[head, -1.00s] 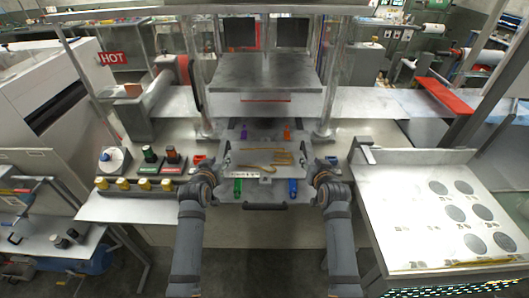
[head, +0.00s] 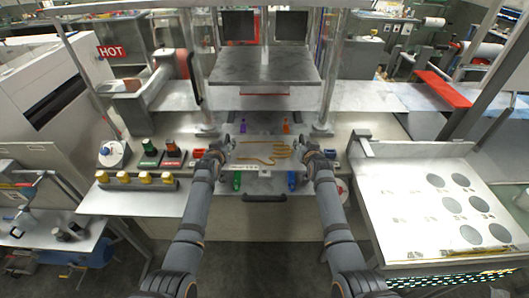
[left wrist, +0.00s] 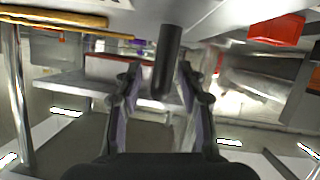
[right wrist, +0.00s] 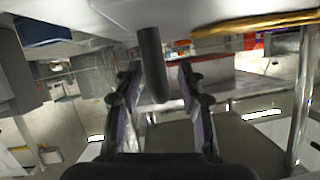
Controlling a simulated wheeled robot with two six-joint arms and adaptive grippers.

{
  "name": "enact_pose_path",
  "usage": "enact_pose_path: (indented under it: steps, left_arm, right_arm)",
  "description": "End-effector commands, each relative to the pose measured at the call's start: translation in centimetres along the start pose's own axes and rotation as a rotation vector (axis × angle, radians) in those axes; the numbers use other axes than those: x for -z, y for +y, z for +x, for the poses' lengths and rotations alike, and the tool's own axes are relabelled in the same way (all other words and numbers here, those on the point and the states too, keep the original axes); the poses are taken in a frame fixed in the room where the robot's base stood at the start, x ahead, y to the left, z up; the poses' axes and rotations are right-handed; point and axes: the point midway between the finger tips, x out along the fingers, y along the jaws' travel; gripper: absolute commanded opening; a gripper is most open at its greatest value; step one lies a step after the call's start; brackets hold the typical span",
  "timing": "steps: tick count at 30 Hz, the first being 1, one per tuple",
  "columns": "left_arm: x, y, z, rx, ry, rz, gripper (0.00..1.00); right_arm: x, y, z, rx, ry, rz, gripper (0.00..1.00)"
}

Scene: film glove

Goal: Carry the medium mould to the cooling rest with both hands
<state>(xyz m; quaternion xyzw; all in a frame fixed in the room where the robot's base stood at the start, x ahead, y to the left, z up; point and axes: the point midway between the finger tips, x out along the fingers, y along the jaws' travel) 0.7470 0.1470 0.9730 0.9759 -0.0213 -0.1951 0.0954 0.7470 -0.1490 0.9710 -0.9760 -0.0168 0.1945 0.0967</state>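In the left wrist view a dark round handle (left wrist: 168,55) lies between the open fingers (left wrist: 158,78). In the right wrist view a similar handle (right wrist: 152,60) lies between the open fingers (right wrist: 158,78). Neither gripper visibly clamps its handle. I cannot identify the cooling rest for certain.
A pale table (head: 400,190) with several dark discs stands at the right. The press plate (head: 265,66) hangs behind the mould between metal posts. Colored clips, green (head: 237,181) and blue (head: 292,181), sit at the front edge. Yellow-topped items (head: 124,178) stand on the left bench.

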Motion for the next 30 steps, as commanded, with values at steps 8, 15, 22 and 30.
enact_pose_path:
  steps: [8, 15, 22, 30]
  left_arm:
    - [0.03, 0.0, 0.17, 0.0, 0.001, 0.0, 0.39]
    - [0.01, 0.0, 0.15, 0.0, 0.0, 0.0, 0.11]
    - [0.0, 0.0, 0.15, 0.0, 0.0, 0.0, 0.0]
    - [-0.01, -0.01, 0.14, 0.0, 0.0, 0.0, 0.0]
  right_arm:
    - [0.02, 0.01, 0.16, 0.0, 0.0, 0.0, 0.39]
    - [0.0, 0.01, 0.15, 0.0, 0.0, 0.0, 0.11]
    - [-0.01, 0.01, 0.14, 0.0, 0.0, 0.0, 0.0]
    - [-0.02, 0.02, 0.14, 0.0, -0.001, 0.0, 0.0]
